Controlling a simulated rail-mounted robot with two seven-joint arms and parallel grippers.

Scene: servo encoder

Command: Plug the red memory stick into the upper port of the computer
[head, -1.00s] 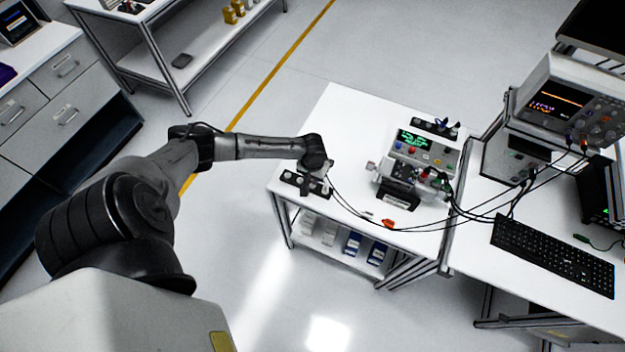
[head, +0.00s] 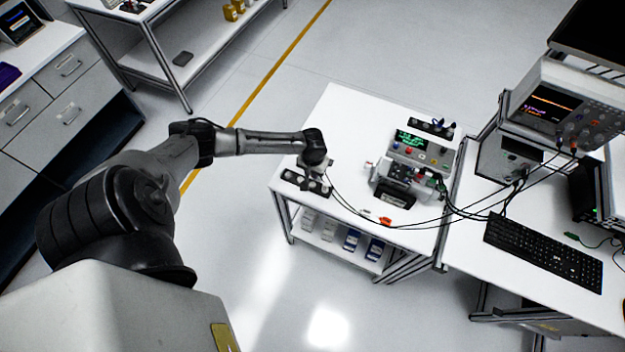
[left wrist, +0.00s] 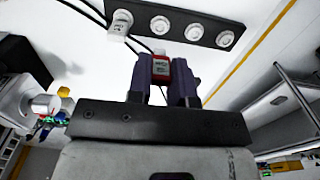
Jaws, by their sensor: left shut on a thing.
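My left gripper (head: 317,172) is over the near left corner of the white table, at a black strip (head: 296,180). In the left wrist view its two dark fingers (left wrist: 163,82) are shut on a small red piece with a pale label (left wrist: 160,68), which looks like the red memory stick. The fingers hide its sides and lower end. In the head view the stick is too small to make out. I cannot tell for certain which unit is the computer; a grey box (head: 510,152) stands under the oscilloscope, and its ports cannot be made out. My right gripper is out of view.
The strip with round pale sockets (left wrist: 193,33) lies close beyond the fingers. Black cables cross the white table (head: 345,115) past an orange-red piece (head: 385,220). A device with a green display (head: 410,142), an oscilloscope (head: 560,105) and a keyboard (head: 543,252) stand to the right.

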